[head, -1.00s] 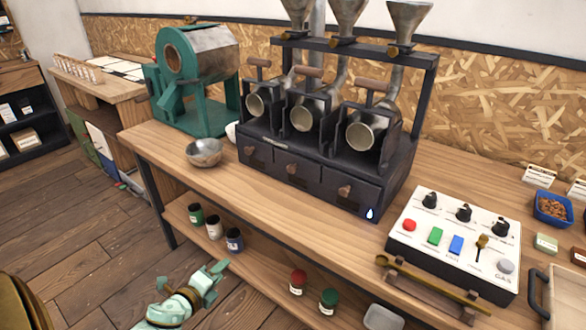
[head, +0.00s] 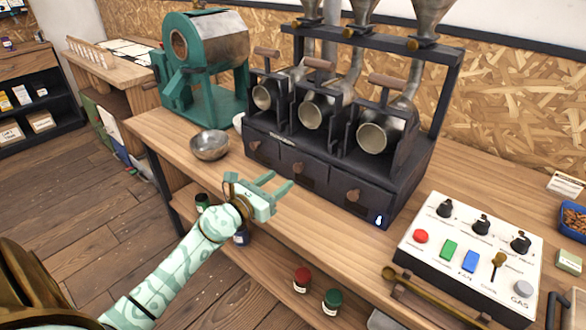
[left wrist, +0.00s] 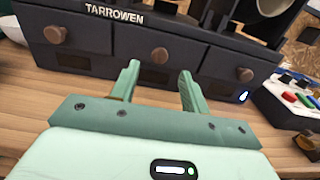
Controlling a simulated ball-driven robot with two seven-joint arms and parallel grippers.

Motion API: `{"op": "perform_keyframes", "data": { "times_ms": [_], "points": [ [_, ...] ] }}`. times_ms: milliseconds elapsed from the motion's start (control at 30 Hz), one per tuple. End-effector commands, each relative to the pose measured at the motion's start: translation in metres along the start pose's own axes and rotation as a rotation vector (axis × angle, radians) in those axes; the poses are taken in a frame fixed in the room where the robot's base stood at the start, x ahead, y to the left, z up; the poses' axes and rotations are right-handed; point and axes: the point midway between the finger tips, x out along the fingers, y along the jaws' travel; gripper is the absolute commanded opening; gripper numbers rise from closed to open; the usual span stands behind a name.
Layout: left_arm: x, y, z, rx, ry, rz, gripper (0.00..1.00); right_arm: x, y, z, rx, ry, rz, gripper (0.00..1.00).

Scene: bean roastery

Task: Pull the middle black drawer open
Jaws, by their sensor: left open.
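The black sample roaster has a row of 3 black drawers with round brown knobs along its base. The middle black drawer (head: 318,179) looks closed, and its knob (head: 296,169) faces me. In the left wrist view the middle drawer's knob (left wrist: 160,55) shows just beyond and between my fingertips. My left gripper (head: 282,184) is open and empty in front of the middle drawer, above the bench's front part; it also shows in the left wrist view (left wrist: 158,75). The fingers look apart from the knob. My right gripper is not in view.
The left drawer (head: 262,158) and right drawer (head: 368,205) flank the middle one and look closed. A metal bowl (head: 210,147) stands left of my gripper. A white control panel (head: 440,262) and a brass scoop (head: 430,291) are at right. Jars sit on the lower shelf.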

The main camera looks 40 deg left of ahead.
Motion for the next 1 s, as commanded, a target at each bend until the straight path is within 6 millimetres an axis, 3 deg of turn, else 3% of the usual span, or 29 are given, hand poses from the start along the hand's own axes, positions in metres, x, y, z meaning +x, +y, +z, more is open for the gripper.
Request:
{"op": "perform_keyframes", "data": {
  "times_ms": [100,300,700,733,900,1000],
  "points": [
    [0.029,0.000,-0.002,-0.002,-0.001,0.001,0.46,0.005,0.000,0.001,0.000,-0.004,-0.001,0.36],
    [0.060,0.000,-0.003,-0.002,0.001,0.001,0.46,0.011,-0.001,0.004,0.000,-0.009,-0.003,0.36],
    [0.071,0.000,-0.002,-0.002,0.002,0.000,0.46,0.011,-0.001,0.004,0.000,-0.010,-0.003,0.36],
    [0.071,0.000,-0.002,-0.002,0.002,0.000,0.43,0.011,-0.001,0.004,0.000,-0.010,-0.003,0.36],
    [0.070,0.000,-0.002,-0.002,0.001,0.001,0.00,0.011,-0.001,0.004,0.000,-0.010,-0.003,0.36],
    [0.070,0.000,-0.002,-0.002,0.001,0.001,0.00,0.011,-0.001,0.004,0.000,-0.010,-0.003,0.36]
  ]
}}
